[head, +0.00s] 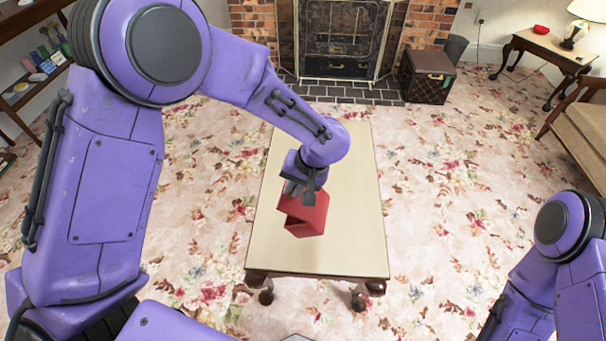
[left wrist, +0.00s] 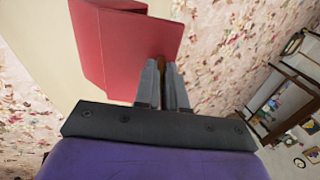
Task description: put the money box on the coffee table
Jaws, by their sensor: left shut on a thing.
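The money box (head: 308,216) is a red box over the middle of the coffee table (head: 345,180), a pale-topped table with dark legs. My left gripper (head: 304,190) is above the box and shut on it. In the left wrist view the red money box (left wrist: 130,48) lies at the tips of my left gripper (left wrist: 162,75), with the table top behind it. I cannot tell whether the box touches the table top or hangs just above it. My right arm shows at the lower right of the head view, but its gripper is outside the frame.
A brick fireplace (head: 420,22) stands behind the table, with a dark chest (head: 428,78) beside it. A side table (head: 545,47) and a sofa (head: 585,130) are at the right. Shelves (head: 30,75) stand at the left. Most of the table top around the box is bare.

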